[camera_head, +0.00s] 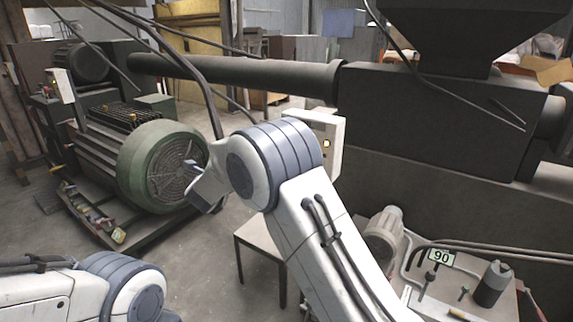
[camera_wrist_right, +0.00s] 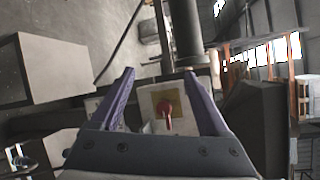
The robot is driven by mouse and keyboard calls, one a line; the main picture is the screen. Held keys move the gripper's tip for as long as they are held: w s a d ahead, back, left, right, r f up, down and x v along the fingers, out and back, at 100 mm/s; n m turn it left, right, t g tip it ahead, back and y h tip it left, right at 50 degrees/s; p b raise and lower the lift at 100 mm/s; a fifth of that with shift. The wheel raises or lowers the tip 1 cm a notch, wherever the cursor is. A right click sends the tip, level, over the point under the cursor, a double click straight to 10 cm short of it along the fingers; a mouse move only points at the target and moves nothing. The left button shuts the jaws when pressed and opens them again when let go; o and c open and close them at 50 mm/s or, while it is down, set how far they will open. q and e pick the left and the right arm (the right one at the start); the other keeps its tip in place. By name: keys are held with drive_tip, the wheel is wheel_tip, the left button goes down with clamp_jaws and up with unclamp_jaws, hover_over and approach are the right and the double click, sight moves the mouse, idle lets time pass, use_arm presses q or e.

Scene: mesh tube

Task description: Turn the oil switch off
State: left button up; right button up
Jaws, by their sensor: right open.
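In the right wrist view, a red switch handle (camera_wrist_right: 167,116) sits on a yellow plate (camera_wrist_right: 157,102) on a pale box (camera_wrist_right: 147,98). The handle points roughly down in that picture. My right gripper (camera_wrist_right: 159,74) is open, its two purple fingers on either side of the switch in the picture. No contact shows, and the distance to the switch is hard to tell. In the head view my right arm reaches up from the lower right, and the red handle cannot be made out. My left gripper is out of view; only part of that arm shows at lower left.
A green motor (camera_head: 160,165) stands left. A thick dark pipe (camera_head: 240,75) runs to a large machine (camera_head: 440,115) at right. A small table (camera_head: 258,238) stands below.

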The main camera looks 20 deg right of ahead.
drive_tip(key=s+d+f+m+g+h, duration=0.1)
drive_tip(key=d+f+m+g+h, duration=0.3)
drive_tip(key=d+m+h, duration=0.45)
drive_tip(key=shift+m+y, duration=0.25)
drive_tip(key=shift+y, duration=0.4)
drive_tip(key=x, duration=0.7)
drive_tip(key=p+x, duration=0.1)
drive_tip(key=x, duration=0.3)
drive_tip(key=shift+s+d, duration=0.2)
drive_tip(key=shift+s, duration=0.2)
clamp_jaws()
